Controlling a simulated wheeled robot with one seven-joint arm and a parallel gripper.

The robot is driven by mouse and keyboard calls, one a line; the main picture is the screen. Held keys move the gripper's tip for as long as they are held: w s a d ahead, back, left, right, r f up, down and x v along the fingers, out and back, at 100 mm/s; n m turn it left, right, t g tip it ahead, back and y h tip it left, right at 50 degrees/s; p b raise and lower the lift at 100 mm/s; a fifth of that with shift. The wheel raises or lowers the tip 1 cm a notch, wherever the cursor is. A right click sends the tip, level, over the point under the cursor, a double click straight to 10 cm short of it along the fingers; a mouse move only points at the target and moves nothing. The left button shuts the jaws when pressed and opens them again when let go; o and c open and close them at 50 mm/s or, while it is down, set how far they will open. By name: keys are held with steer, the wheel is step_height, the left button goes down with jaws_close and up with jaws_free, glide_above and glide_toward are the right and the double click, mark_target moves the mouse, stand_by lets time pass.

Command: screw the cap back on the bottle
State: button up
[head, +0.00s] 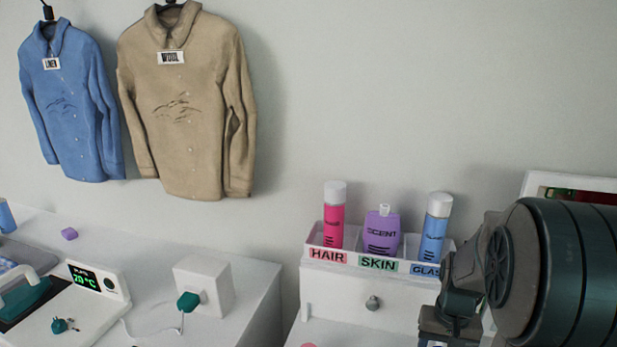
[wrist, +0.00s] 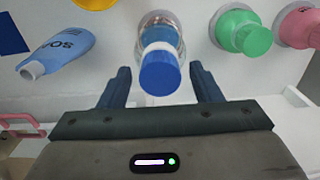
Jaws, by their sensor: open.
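In the wrist view my gripper (wrist: 160,68) is open, with one finger on each side of a blue-capped bottle (wrist: 159,72). No contact shows, and I cannot tell how deep it is between the fingers. A light-blue bottle lettered SOAP (wrist: 58,52) is tilted at the left, with a pale neck and no cap visible. In the head view a purple SCENT bottle (head: 382,235) stands upright with a bare white nozzle. A small purple piece (head: 69,234), possibly a cap, lies on the left surface. My fingertips are hidden in the head view.
A labelled rack (head: 313,241) also holds a pink bottle (head: 334,216) and a blue one (head: 435,228). Green (wrist: 244,36) and pink (wrist: 297,25) bottles stand right of my gripper. A white box (head: 206,285) stands left; two shirts hang on the wall.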

steer(key=c, duration=1)
steer(key=m, duration=0.3)
steer(key=shift+p, duration=0.35)
steer(key=shift+c, duration=0.2)
steer(key=shift+m+p, duration=0.3)
steer(key=shift+m, duration=0.7)
jaws_close()
steer(key=m+p, duration=0.1)
steer(key=m, duration=0.2)
steer(key=shift+r+m, duration=0.1)
steer(key=shift+m, duration=0.2)
steer(key=m+p, duration=0.2)
steer(key=m, duration=0.2)
steer(key=shift+m, duration=0.3)
steer(key=m+p, duration=0.2)
steer(key=m, duration=0.1)
steer(key=shift+m, duration=0.6)
